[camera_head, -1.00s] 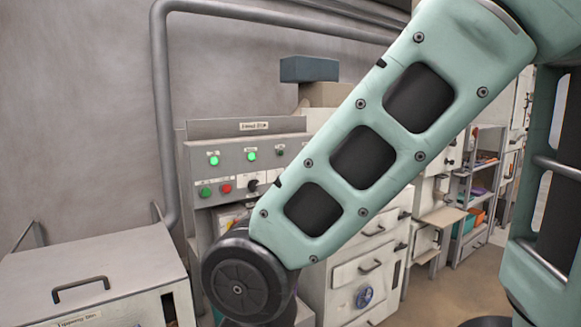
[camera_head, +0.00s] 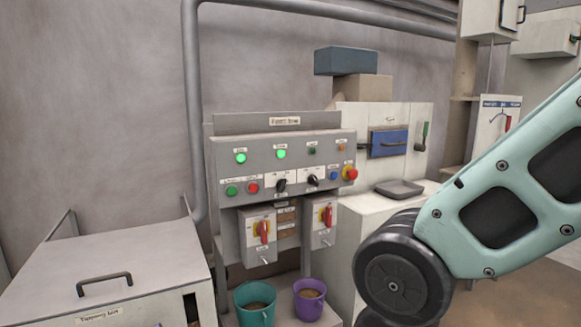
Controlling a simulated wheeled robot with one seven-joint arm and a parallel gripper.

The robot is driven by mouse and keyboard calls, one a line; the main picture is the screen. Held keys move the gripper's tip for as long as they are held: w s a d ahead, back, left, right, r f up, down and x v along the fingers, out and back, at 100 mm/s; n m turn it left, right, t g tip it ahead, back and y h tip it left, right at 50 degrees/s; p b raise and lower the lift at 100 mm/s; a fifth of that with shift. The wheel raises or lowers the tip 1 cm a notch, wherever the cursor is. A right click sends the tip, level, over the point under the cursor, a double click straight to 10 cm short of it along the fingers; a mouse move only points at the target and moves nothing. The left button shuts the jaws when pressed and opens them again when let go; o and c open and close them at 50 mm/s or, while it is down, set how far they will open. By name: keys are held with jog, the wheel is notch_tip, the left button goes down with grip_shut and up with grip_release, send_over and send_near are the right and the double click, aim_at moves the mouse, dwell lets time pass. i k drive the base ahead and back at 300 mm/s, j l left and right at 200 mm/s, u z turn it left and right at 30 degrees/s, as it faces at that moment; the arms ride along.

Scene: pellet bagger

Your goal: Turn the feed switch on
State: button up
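A grey control panel (camera_head: 262,163) stands in the middle of the head view, now unobstructed. It carries two black rotary knobs, a left one (camera_head: 281,186) and a right one (camera_head: 313,180), both turned at a slant. Below hang two boxes with red rotary handles, a left one (camera_head: 264,232) and a right one (camera_head: 327,217), both roughly upright. The labels are too small to read, so I cannot tell which is the feed switch. Two lamps (camera_head: 240,158) (camera_head: 281,154) glow green. My arm crosses the right side; my gripper is out of view.
Beside the knobs are green (camera_head: 232,190), red (camera_head: 253,188) and blue (camera_head: 333,175) buttons and a red mushroom button (camera_head: 350,173). A teal bucket (camera_head: 256,304) and a purple bucket (camera_head: 309,299) stand below. A lidded bin (camera_head: 110,268) is at left.

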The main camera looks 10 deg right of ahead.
aim_at(311, 180)
jog(key=i+l+z, duration=0.1)
jog(key=i, duration=0.75)
